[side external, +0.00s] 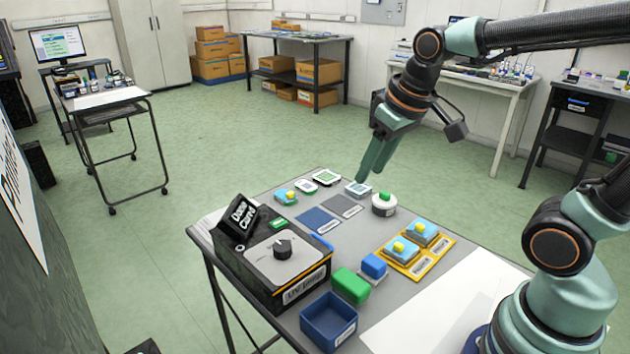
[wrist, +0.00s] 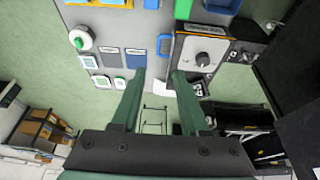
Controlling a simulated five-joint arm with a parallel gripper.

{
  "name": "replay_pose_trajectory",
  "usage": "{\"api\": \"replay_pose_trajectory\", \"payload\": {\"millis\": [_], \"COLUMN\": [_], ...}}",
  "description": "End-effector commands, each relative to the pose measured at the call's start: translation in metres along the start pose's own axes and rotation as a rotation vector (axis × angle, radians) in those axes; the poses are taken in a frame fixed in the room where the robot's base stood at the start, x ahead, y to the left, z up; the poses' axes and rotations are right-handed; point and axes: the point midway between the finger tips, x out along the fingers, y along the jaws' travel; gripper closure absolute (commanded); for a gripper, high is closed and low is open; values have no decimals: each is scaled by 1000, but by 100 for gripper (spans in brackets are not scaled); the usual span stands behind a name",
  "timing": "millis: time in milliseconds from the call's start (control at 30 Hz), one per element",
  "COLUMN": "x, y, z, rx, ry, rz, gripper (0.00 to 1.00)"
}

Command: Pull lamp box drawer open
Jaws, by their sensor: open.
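The lamp box (side external: 285,262) is a black and orange box with a grey top, a dark knob and a "UV Lamp" label. It stands at the table's left front in the side view, and it also shows in the wrist view (wrist: 204,52). A blue handle (wrist: 164,46) sits on its side facing the table's middle; it shows in the side view (side external: 322,241) too. I cannot see a drawer gap. My gripper (side external: 364,176) is raised over the table's far side, away from the box. In the wrist view its green fingers (wrist: 158,76) are apart and empty.
A round white pot with a green top (side external: 383,204) and several small tiles lie near the table's far edge. Dark mats (side external: 318,219) lie between them and the box. A green block (side external: 351,285) and blue bin (side external: 328,322) stand right of the box.

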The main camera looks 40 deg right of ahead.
Motion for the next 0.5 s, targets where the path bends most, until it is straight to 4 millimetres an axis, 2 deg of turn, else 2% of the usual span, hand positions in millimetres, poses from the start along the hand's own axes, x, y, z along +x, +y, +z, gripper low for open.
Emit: {"api": "replay_pose_trajectory", "payload": {"millis": [200,500], "x": [34,98], "y": [0,1], "z": [-32,-61], "rx": [0,0], "ry": [-135,-301], "rz": [0,0], "gripper": [56,56]}}
